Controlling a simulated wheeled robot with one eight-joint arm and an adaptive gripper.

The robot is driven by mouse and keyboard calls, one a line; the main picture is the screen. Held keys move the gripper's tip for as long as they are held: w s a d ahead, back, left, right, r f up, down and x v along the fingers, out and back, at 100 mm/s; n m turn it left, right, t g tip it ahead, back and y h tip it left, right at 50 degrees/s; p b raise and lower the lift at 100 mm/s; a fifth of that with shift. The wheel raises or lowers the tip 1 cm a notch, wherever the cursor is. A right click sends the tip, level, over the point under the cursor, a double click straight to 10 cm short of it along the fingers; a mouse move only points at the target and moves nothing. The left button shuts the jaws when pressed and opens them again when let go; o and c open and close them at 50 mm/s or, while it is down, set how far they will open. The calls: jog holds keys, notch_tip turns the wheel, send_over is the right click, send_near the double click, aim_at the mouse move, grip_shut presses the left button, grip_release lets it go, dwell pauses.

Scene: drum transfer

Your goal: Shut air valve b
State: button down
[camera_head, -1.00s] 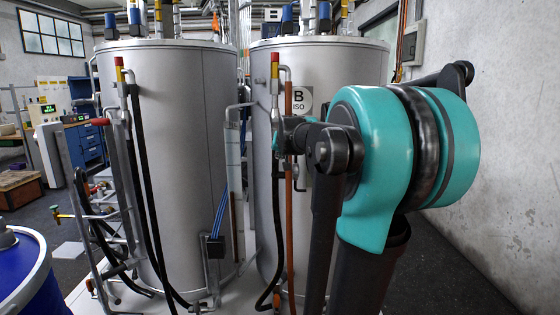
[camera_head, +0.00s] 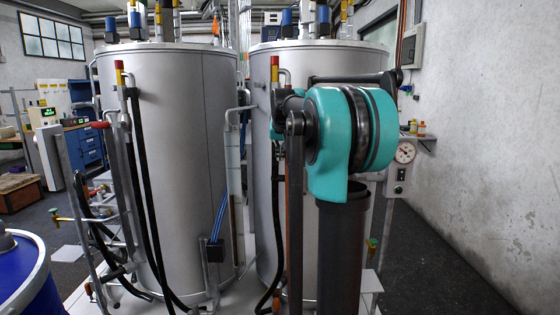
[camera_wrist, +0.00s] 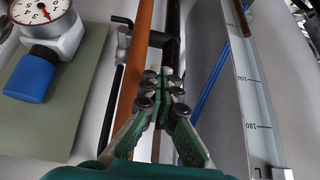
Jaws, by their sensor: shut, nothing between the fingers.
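My gripper (camera_wrist: 168,80) shows in the wrist view, its green fingers closed together with nothing between them. In the wrist view the fingertips are in front of a dark vertical pipe (camera_wrist: 172,28), beside a copper-coloured pipe (camera_wrist: 141,50). A small valve (camera_wrist: 123,40) with a black bent lever sits just left of the copper pipe, apart from the fingers. In the head view a red and yellow handle (camera_head: 275,68) stands upright on the right tank (camera_head: 262,140). My arm hides much of that tank's front, including its label. I cannot tell which valve is air valve b.
A pressure gauge (camera_wrist: 40,18) with a blue fitting (camera_wrist: 28,82) is at upper left in the wrist view; a scaled sight tube (camera_wrist: 248,100) is at right. The left tank (camera_head: 180,150) and a blue drum (camera_head: 22,275) stand left. Floor is open at right.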

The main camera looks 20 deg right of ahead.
aim_at(279, 178)
jog(key=x, duration=0.8)
jog(key=shift+w+f, duration=0.2)
jog(key=shift+f, duration=0.05)
jog(key=shift+s+a+f, duration=0.2)
jog(key=shift+f, duration=0.45)
